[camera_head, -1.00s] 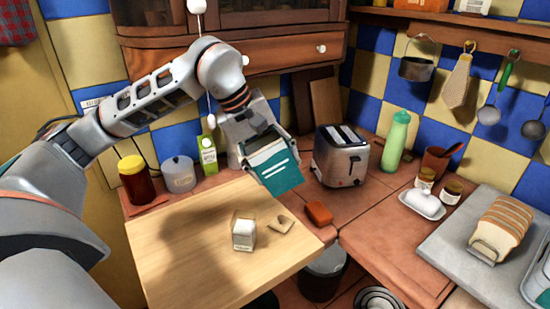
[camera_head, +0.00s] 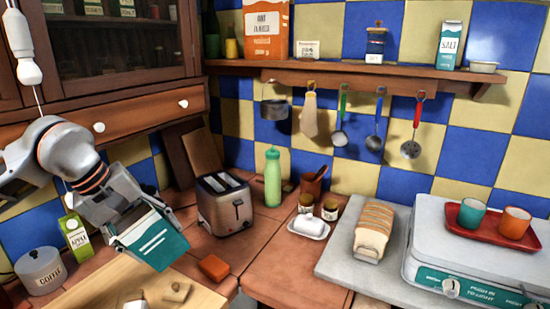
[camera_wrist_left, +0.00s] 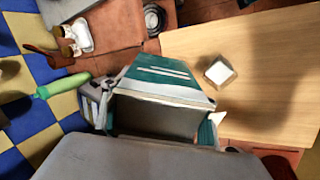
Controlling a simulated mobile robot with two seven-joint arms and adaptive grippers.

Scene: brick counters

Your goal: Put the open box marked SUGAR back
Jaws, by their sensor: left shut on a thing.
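My left gripper (camera_head: 136,222) is shut on a teal and white box (camera_head: 158,246) and holds it tilted, above the counter behind the wooden board. White stripes show on the box's teal face; I can read no SUGAR mark on it. In the left wrist view the box (camera_wrist_left: 165,74) is open, and I look into its dark inside. My right gripper is not in view.
A toaster (camera_head: 226,207), a green bottle (camera_head: 272,180) and an apple carton (camera_head: 74,236) stand near the box.

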